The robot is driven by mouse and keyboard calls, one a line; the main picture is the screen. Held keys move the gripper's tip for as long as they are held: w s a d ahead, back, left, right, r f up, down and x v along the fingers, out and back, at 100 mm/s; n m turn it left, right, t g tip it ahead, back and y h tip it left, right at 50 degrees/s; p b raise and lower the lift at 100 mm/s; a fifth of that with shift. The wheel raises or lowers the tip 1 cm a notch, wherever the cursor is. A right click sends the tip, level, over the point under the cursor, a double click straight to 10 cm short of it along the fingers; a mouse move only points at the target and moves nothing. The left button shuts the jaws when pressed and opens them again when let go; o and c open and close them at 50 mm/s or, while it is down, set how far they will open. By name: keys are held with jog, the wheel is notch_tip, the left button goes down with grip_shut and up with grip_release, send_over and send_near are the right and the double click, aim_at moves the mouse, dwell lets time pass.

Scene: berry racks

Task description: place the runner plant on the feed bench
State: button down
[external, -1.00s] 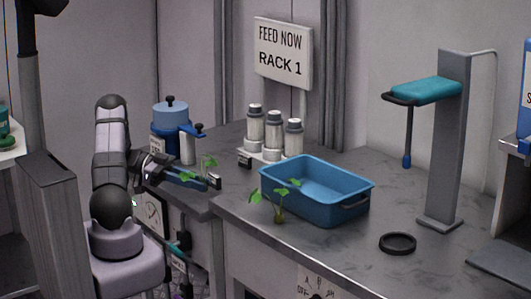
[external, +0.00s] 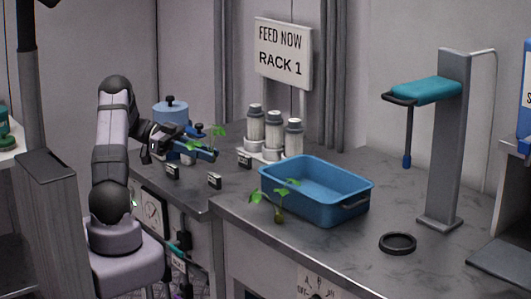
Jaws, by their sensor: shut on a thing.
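A small green plant (external: 218,131) is held at my gripper (external: 207,153), which is shut on it above the left part of the grey bench (external: 195,193). The plant's leaves stick up above the blue fingers; its lower part is hidden by them. A second small green plant (external: 279,203) stands at the near left side of the blue tub (external: 345,211), its leaves in front of the tub's wall. I cannot tell by label which plant is the runner. My gripper is to the left of the tub and apart from it.
Small dark label blocks (external: 214,181) stand on the bench under my gripper. Several white bottles (external: 274,135) stand behind the tub, below a "FEED NOW RACK 1" sign (external: 283,53). A blue pot (external: 170,112) is behind my gripper. A black ring (external: 398,243) and grey stand (external: 448,140) are right.

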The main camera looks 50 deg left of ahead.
jog(key=d+r+m+g+p, duration=0.1)
jog(key=d+r+p, duration=0.2)
jog(key=d+r, duration=0.35)
jog(key=d+r+g+p, duration=0.1)
jog(key=d+r+p, duration=0.15)
jog(key=d, duration=0.65)
jog(key=n+t, duration=0.2)
jog(key=t, duration=0.1)
send_over(241, 205)
jog(key=shift+f, duration=2.75)
jog(key=shift+y, duration=0.3)
jog(key=shift+s+d+f, duration=0.1)
jog(key=shift+f, duration=4.85)
jog(key=shift+f, duration=0.2)
jog(key=c, duration=1.6)
grip_release()
